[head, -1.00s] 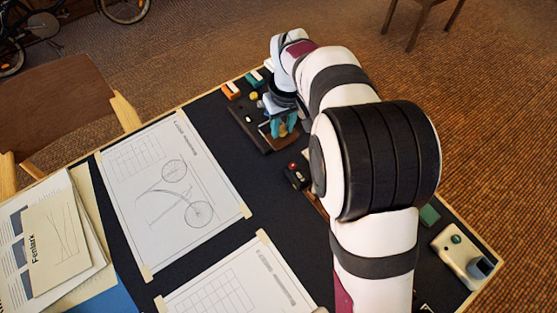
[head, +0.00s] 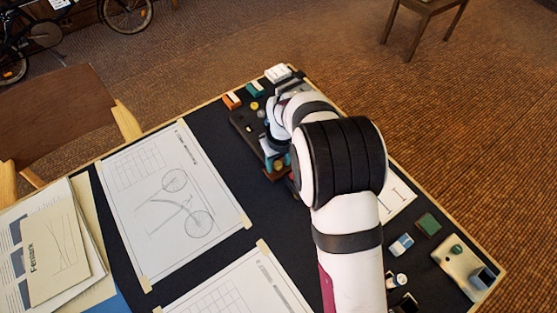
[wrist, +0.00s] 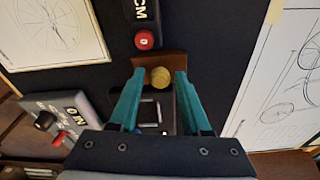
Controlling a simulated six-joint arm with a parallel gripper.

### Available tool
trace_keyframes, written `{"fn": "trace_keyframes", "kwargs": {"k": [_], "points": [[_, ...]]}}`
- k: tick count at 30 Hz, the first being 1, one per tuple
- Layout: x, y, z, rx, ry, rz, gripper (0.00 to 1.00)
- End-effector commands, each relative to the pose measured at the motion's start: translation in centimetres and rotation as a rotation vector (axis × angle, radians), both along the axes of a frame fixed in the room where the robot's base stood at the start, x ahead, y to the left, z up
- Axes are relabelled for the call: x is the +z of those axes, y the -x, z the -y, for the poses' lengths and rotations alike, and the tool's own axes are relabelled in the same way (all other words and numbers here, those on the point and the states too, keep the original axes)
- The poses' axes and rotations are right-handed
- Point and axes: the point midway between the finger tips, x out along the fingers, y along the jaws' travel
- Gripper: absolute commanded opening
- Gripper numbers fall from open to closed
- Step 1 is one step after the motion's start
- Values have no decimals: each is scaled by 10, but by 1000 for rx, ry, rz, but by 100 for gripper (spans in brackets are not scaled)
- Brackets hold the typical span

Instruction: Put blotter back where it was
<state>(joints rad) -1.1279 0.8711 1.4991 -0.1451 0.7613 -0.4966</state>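The blotter (wrist: 139,64) is a brown block with a round brass knob (wrist: 160,77). In the wrist view the knob sits between the two teal fingertips of my gripper (wrist: 160,82), which look closed about it with little space on either side. The brown body shows behind the tips. In the head view my gripper (head: 277,160) is at the near end of the dark wooden tray (head: 240,121), with the brass knob between its fingers. My arm hides part of the blotter and tray there. Whether the blotter touches a surface is unclear.
A black device with a red button (wrist: 144,40) lies close beyond the blotter. A grey box with a red knob (wrist: 59,115) is at the left in the wrist view. Taped drawings (head: 175,195) lie left of the tray. An eraser (head: 401,245) and white device (head: 463,270) are right.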

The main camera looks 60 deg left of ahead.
Motion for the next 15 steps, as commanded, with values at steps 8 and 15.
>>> {"fn": "trace_keyframes", "kwargs": {"k": [8, 15], "points": [[0, 0, 0, 0, 0, 0, 60], [37, 0, 3, 1, -6, 3, 60]]}}
